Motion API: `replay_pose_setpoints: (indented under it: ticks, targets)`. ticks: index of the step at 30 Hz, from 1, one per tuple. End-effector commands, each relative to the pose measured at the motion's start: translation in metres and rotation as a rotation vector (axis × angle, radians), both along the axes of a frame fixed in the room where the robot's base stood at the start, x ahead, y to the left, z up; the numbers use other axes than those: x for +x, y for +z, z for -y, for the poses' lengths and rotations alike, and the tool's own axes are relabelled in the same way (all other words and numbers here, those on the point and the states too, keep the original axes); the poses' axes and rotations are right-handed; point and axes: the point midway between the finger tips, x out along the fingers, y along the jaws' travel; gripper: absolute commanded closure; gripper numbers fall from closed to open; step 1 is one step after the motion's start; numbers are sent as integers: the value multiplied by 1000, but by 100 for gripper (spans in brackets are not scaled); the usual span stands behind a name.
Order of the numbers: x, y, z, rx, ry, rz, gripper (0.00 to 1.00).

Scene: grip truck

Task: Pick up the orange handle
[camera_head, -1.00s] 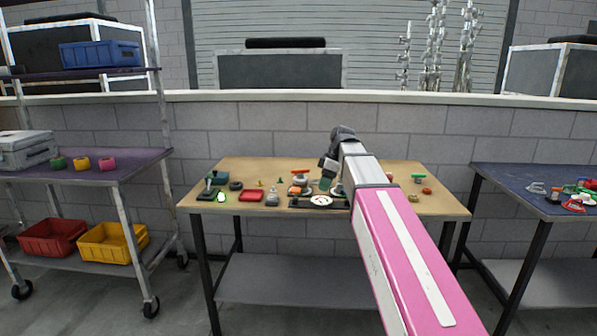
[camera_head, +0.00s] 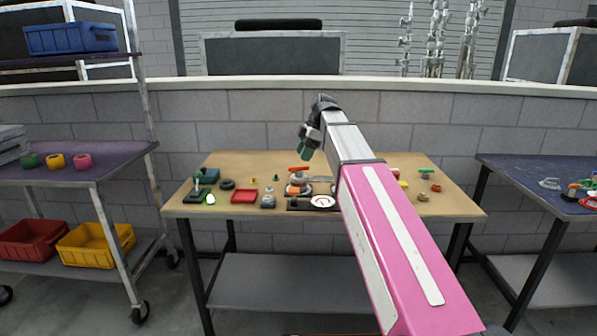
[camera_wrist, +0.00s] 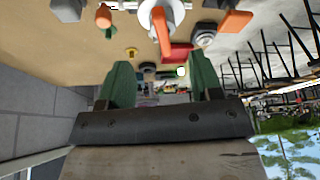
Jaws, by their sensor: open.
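The orange handle (camera_head: 299,169) sits on top of a round grey and white fitting (camera_head: 298,181) near the middle of the wooden table. In the wrist view the orange handle (camera_wrist: 162,32) shows at the top centre as a narrow bar across the pale round fitting. My gripper (camera_head: 304,152) is above the table, close to the handle in the head view and apart from it. In the wrist view its two green fingers (camera_wrist: 163,78) are spread, with nothing held between them.
A red tray (camera_head: 244,197), a dial gauge (camera_head: 322,202) and several small parts stand around the fitting. A shelf rack with bins (camera_head: 95,245) is at left, and a dark blue table (camera_head: 540,180) at right. A brick wall runs behind.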

Motion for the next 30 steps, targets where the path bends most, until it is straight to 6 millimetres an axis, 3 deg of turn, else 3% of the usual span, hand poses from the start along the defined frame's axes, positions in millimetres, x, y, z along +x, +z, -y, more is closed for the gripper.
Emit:
replay_pose_setpoints:
  ticks: [18, 25, 30]
  targets:
    - [-9, -57, -20, 0, -1, 0, 41]
    - [-9, -58, -20, 0, -1, 1, 41]
    - [-9, -58, -20, 0, -1, 1, 92]
